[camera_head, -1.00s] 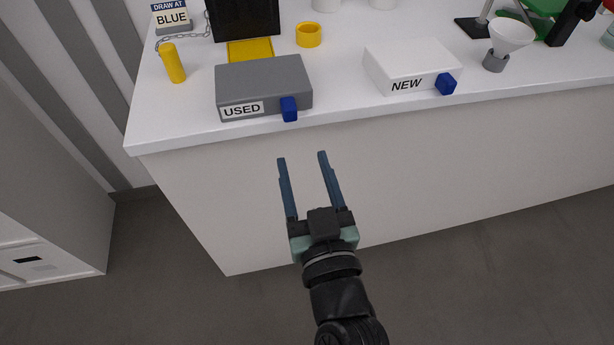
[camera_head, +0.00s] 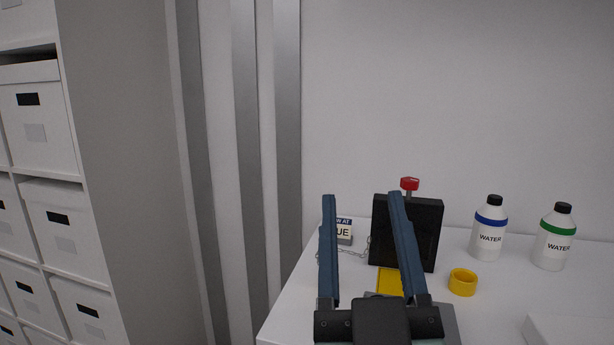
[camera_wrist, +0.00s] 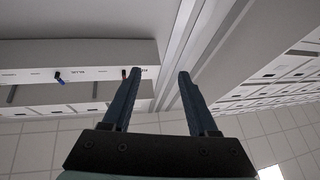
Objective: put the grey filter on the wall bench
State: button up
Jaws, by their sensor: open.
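My gripper (camera_head: 360,195) is open and empty, raised in front of the white bench in the head view. It also shows open in the wrist view (camera_wrist: 158,73). The white bench top (camera_head: 490,302) stands against the wall at the lower right; I cannot tell if it is the wall bench. I make out no grey filter in either current view. My gripper hides part of the bench, including most of a grey box (camera_head: 449,320).
On the bench are a black upright block (camera_head: 425,235) with a red knob (camera_head: 409,184), a yellow ring (camera_head: 462,283), and two water bottles, blue-banded (camera_head: 489,230) and green-banded (camera_head: 554,238). A tall shelf of white boxes (camera_head: 42,128) stands left.

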jog(key=s+a+r+t, duration=0.1)
jog(key=s+a+r, duration=0.1)
jog(key=r, duration=0.5)
jog(key=s+a+r+t, duration=0.2)
jog(key=s+a+r, duration=0.1)
jog(key=r, duration=0.4)
jog(key=shift+s+m+t+y, duration=0.3)
jog(key=shift+s+m+y, duration=0.1)
jog(key=shift+s, duration=0.05)
jog(key=shift+r, duration=0.15)
